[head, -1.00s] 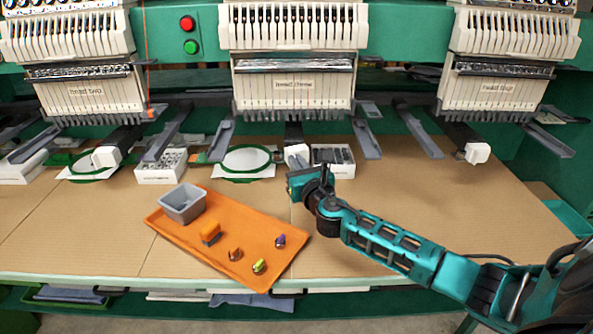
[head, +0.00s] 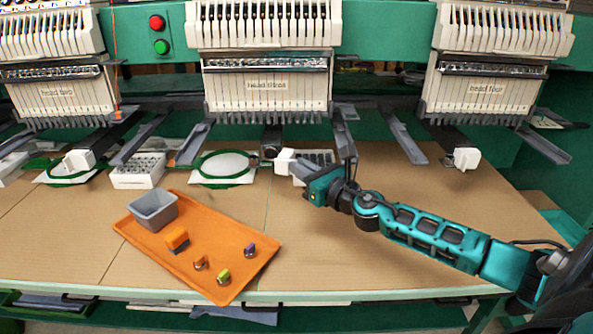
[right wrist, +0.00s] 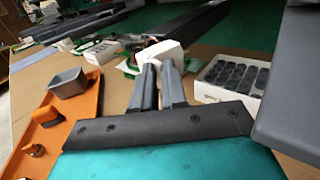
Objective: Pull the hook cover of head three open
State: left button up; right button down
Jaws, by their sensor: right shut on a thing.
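Head three (head: 266,86) is the middle machine head in the head view, with its name on a cream panel. Its hook cover (head: 284,160) is a white block at the front end of the dark arm below it. It also shows in the right wrist view (right wrist: 160,50), just beyond my fingers. My right gripper (head: 301,168) reaches it from the right side, and its two grey fingers (right wrist: 160,72) are closed on the white cover. The fingers partly hide the cover, and I cannot tell how far it is open. My left gripper is not in view.
A white box of dark bobbins (right wrist: 232,78) stands close beside my right gripper. A green hoop (head: 222,165) lies left of the cover. An orange tray (head: 213,278) with a grey bin (head: 153,208) and small items lies front left. Grey bars (head: 342,140) hang close by. The right table is clear.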

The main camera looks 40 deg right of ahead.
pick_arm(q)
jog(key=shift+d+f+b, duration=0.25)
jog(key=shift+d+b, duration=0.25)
pick_arm(e)
jog(key=d, duration=0.1)
jog(key=d+r, duration=0.1)
jog(key=d, duration=0.1)
jog(key=shift+w+d, duration=0.2)
jog(key=shift+d, duration=0.05)
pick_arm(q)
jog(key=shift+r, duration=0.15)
pick_arm(e)
jog(key=shift+a, duration=0.1)
jog(key=c, duration=1.3)
grip_release()
pick_arm(q)
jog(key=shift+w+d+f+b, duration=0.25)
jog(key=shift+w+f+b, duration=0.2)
jog(key=shift+b, duration=0.5)
pick_arm(e)
jog(key=s, duration=0.8)
jog(key=s+d+f, duration=0.1)
jog(key=s, duration=0.4)
jog(key=shift+s, duration=0.1)
